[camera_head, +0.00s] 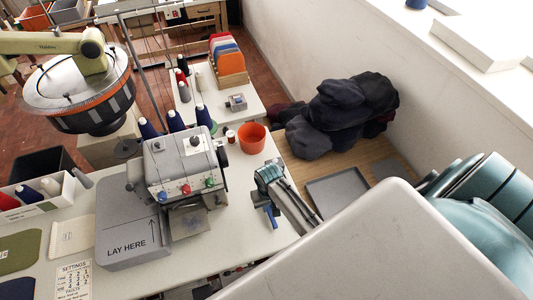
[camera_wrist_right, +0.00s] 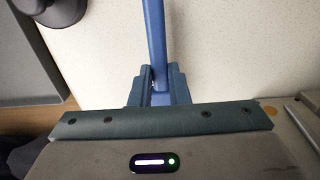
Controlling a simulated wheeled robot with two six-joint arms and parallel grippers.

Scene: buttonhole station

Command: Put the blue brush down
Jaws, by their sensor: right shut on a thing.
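The blue brush (camera_head: 271,218) shows as a blue piece below my right gripper (camera_head: 267,205), at the right edge of the white table. In the right wrist view its long blue handle (camera_wrist_right: 155,40) runs from the top edge down between the fingers of my right gripper (camera_wrist_right: 159,88), which is shut on it. The white tabletop shows behind the handle. I cannot tell whether the brush touches the table. Its far end is outside the wrist view. My left gripper is in neither view.
The grey buttonhole machine (camera_head: 184,160) stands left of my right gripper. An orange cup (camera_head: 252,138) and a thread spool (camera_head: 230,136) stand behind. A grey tray (camera_head: 338,192) lies on the wooden surface to the right, before dark piled cloth (camera_head: 335,115). White tabletop (camera_head: 240,235) is bare near the gripper.

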